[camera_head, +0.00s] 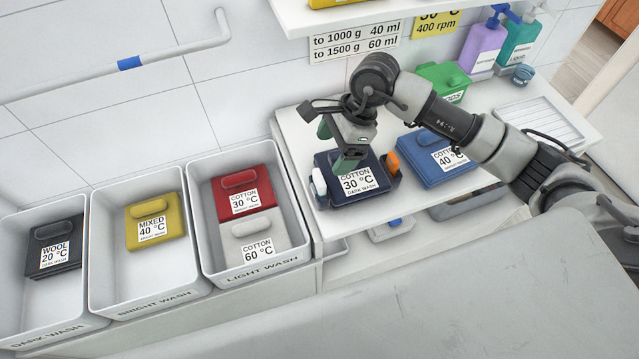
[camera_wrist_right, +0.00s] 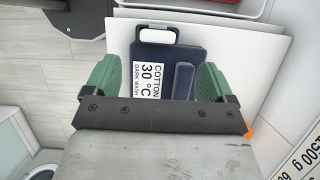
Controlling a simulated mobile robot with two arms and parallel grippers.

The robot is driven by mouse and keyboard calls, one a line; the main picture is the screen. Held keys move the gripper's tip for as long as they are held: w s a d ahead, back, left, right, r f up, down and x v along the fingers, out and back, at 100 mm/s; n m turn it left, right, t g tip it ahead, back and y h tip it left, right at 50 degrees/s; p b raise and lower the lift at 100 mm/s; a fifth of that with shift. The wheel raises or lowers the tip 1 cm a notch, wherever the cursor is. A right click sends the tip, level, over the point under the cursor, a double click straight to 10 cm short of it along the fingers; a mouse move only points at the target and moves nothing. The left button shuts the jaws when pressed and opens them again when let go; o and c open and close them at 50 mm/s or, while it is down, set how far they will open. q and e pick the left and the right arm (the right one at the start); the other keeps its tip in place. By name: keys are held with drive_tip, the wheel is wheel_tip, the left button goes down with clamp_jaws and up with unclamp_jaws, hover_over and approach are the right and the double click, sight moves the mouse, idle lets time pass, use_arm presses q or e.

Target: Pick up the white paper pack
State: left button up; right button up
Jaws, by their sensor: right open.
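The pack that best fits the white paper pack is a pale grey-white pack (camera_head: 262,236) labelled COTTON 60 °C. It lies in the front part of the LIGHT WASH bin (camera_head: 206,200), in front of a red pack (camera_head: 232,195); I cannot tell whether it is paper. My right gripper (camera_head: 338,147) is away from it, to the right, above a dark blue pack (camera_head: 372,186) labelled COTTON 30 °C DARK WASH. In the right wrist view the green fingers (camera_wrist_right: 160,82) are open, with the dark blue pack (camera_wrist_right: 155,55) between and beyond them. My left gripper is not seen.
Bins marked BRIGHT WASH (camera_head: 103,265), with a yellow pack, and DARK WASH (camera_head: 12,250), with a dark pack, stand left. A blue pack (camera_head: 430,165) lies on the counter at right. Bottles (camera_head: 482,48) stand behind. A shelf (camera_head: 350,14) overhangs the back.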

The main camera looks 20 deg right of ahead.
sight(320, 177)
drive_tip(key=x, duration=0.3)
drive_tip(key=shift+s+a+f+p, duration=0.1)
drive_tip(key=shift+a+f+p, duration=0.2)
drive_tip(key=shift+p, duration=0.1)
drive_tip(key=shift+a+f+p, duration=0.1)
drive_tip(key=shift+f+p, duration=0.3)
drive_tip(key=shift+f, duration=0.1)
drive_tip(key=p+x, duration=0.1)
drive_tip(key=x, duration=0.2)
drive_tip(key=shift+s+f+p, duration=0.1)
drive_tip(key=shift+f+p, duration=0.25)
drive_tip(key=shift+p, duration=0.05)
drive_tip(key=shift+a+f, duration=0.15)
drive_tip(key=shift+f, duration=0.3)
drive_tip(key=c, duration=1)
